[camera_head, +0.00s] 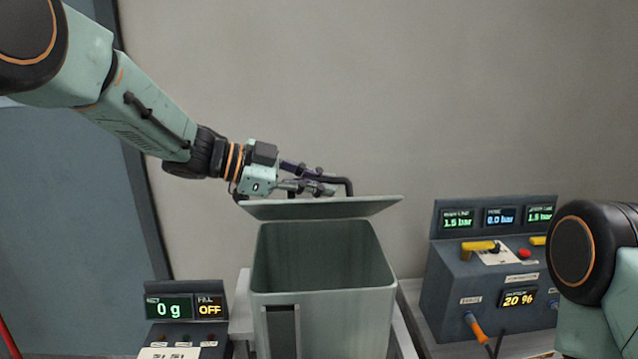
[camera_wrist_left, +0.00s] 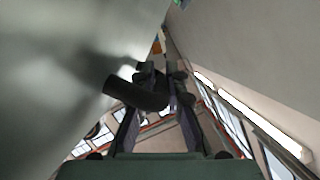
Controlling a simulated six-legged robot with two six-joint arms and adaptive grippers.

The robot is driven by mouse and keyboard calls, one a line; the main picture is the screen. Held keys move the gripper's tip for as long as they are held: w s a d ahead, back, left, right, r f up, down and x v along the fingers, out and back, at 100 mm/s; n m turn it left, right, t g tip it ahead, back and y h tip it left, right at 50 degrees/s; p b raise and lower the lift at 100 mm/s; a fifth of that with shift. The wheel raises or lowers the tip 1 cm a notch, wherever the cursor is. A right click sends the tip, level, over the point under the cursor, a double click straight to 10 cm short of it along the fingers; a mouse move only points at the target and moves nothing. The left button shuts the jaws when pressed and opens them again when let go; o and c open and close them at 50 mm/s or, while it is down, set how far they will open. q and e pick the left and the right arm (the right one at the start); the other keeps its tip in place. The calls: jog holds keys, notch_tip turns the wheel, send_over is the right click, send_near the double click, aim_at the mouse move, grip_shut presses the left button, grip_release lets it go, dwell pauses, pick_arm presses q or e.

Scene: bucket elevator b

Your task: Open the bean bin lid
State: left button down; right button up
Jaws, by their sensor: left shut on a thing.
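The bean bin (camera_head: 330,272) is a grey-green box standing upright in the middle of the head view, and its inside shows from above. Its lid (camera_head: 320,208) is raised clear of the front rim and tilted up at the back. A dark bent handle (camera_head: 349,186) stands on the lid. My left gripper (camera_head: 318,186) is at the lid's upper side, shut on the handle. In the left wrist view the fingers (camera_wrist_left: 157,92) close around the dark handle bar (camera_wrist_left: 135,94), with the lid's pale surface (camera_wrist_left: 75,65) beside them. My right gripper is out of view.
A control box (camera_head: 490,262) with displays, a yellow lever (camera_head: 478,246) and an orange-handled lever (camera_head: 476,328) stands right of the bin. A scale display (camera_head: 184,312) reading 0 g stands at the left. A plain wall (camera_head: 400,90) is behind.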

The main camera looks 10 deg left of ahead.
pick_arm(q)
jog(key=c, duration=1.8)
grip_release()
jog(key=shift+r, duration=0.15)
jog(key=shift+o, duration=0.7)
jog(key=shift+s+d+r, duration=0.1)
jog(key=shift+s, duration=0.15)
jog(key=shift+a+r, duration=0.15)
jog(key=shift+a, duration=0.4)
jog(key=v, duration=1)
jog(key=shift+s+a, duration=0.15)
jog(key=shift+s, duration=0.25)
jog(key=shift+a+r, duration=0.15)
jog(key=shift+a, duration=0.05)
jog(key=shift+s+a, duration=0.1)
jog(key=shift+s, duration=0.05)
